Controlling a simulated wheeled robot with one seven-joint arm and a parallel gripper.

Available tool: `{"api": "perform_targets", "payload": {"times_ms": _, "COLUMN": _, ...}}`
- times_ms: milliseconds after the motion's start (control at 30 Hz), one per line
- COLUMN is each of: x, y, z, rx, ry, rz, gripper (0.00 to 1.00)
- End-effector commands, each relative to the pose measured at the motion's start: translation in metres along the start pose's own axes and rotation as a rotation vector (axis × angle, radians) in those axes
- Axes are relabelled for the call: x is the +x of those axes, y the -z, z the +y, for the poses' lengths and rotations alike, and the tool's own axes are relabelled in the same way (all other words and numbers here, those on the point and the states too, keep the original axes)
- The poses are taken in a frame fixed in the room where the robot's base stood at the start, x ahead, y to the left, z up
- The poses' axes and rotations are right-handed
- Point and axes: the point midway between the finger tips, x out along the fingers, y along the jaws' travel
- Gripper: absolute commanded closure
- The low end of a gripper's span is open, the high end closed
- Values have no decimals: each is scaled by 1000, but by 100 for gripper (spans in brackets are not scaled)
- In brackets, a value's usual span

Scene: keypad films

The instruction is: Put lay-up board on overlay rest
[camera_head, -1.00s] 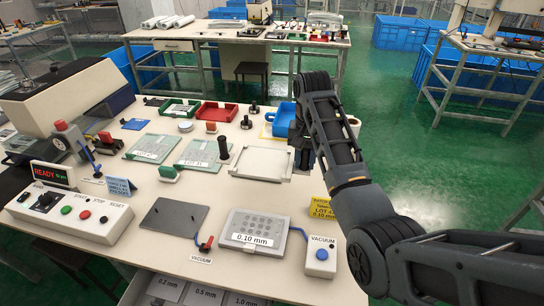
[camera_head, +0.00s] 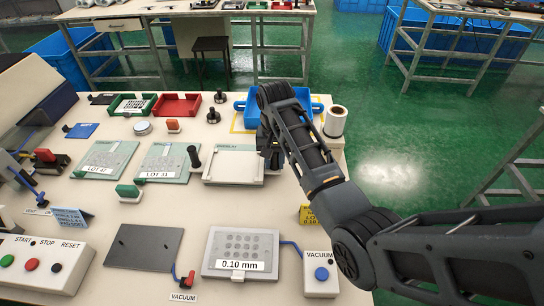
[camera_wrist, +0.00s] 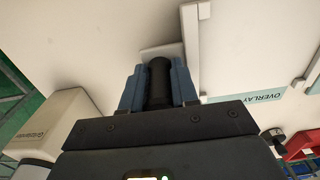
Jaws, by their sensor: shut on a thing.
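The overlay rest (camera_head: 234,169) is a pale, shallow, square piece with raised edges and a green OVERLAY label along its far side. The label (camera_wrist: 262,97) also shows in the wrist view. My gripper (camera_head: 271,153) is low at the rest's right side in the head view. In the wrist view my gripper (camera_wrist: 158,88) is shut on an upright black handle (camera_wrist: 158,78). A pale tab (camera_wrist: 160,50) lies by the handle against a raised pale edge. I cannot clearly separate the lay-up board from the rest, nor tell whether it is lifted.
A black upright handle (camera_head: 194,156) stands left of the rest, beside the LOT 31 board (camera_head: 163,162). A blue tray (camera_head: 240,105) and a film roll (camera_head: 335,121) are behind my gripper. The 0.10 mm plate (camera_head: 212,262) and vacuum box (camera_head: 320,276) are in front.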

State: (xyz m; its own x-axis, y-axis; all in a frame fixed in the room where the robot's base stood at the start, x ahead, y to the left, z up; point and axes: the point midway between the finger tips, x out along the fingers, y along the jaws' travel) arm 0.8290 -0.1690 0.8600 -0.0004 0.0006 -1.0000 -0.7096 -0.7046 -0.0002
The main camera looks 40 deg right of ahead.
Motion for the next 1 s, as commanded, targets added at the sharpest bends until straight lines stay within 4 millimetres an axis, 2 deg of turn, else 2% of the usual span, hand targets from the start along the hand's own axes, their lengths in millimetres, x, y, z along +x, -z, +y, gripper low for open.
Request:
{"api": "perform_targets", "payload": {"times_ms": 100, "x": 10, "y": -6, "z": 2, "rx": 0, "ry": 1, "rz": 0, "gripper": 100}}
{"api": "perform_targets", "payload": {"times_ms": 400, "x": 11, "y": -5, "z": 2, "rx": 1, "ry": 1, "rz": 1, "gripper": 100}}
{"api": "perform_targets", "payload": {"times_ms": 433, "x": 11, "y": -5, "z": 2, "rx": 1, "ry": 1, "rz": 1, "gripper": 68}}
{"api": "perform_targets", "payload": {"times_ms": 600, "x": 11, "y": -5, "z": 2, "rx": 1, "ry": 1, "rz": 0, "gripper": 52}}
{"api": "perform_targets", "payload": {"times_ms": 700, "x": 11, "y": -5, "z": 2, "rx": 1, "ry": 1, "rz": 0, "gripper": 45}}
{"api": "perform_targets", "payload": {"times_ms": 1000, "x": 6, "y": -4, "z": 1, "rx": 1, "ry": 1, "rz": 1, "gripper": 45}}
